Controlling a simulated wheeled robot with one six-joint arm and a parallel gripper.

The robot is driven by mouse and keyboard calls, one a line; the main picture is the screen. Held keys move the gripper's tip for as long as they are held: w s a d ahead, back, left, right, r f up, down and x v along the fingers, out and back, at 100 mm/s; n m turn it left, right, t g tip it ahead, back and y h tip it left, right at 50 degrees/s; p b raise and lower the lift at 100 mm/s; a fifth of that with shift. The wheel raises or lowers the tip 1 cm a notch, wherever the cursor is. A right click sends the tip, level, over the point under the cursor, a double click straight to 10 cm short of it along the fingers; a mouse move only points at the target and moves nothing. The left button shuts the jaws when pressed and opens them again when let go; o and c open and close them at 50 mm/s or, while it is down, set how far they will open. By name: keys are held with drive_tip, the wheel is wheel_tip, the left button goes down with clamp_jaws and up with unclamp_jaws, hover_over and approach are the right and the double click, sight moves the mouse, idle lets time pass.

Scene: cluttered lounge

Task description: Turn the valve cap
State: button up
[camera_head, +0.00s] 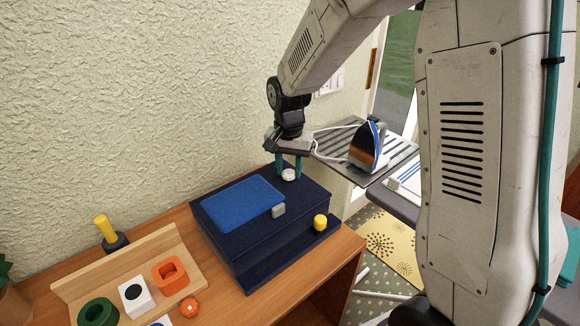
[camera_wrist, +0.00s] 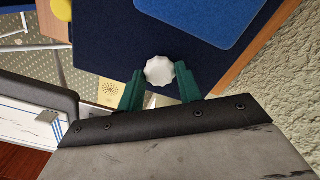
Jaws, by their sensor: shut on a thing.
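The valve cap (camera_head: 289,175) is a small white fluted knob on top of the dark blue box (camera_head: 245,245), near its back right corner. In the wrist view the valve cap (camera_wrist: 159,70) shows from above as a round white disc with a scalloped edge. My gripper (camera_head: 289,167) points down over it. Its two green fingers (camera_wrist: 160,78) stand on either side of the cap and are shut on it. The lower part of the cap and its base cannot be seen.
A blue panel (camera_head: 243,204) with a grey block (camera_head: 278,211) lies on the box, and a yellow knob (camera_head: 320,222) is at its front. A wooden rack (camera_head: 75,279) with coloured pieces stands left. An iron (camera_head: 367,147) rests on a board behind right.

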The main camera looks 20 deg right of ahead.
sight(288, 172)
drive_tip(key=shift+w+r, duration=0.1)
drive_tip(key=shift+w, duration=0.05)
drive_tip(key=o, duration=1)
wheel_tip(288, 172, up, 8)
drive_tip(key=shift+f, duration=0.15)
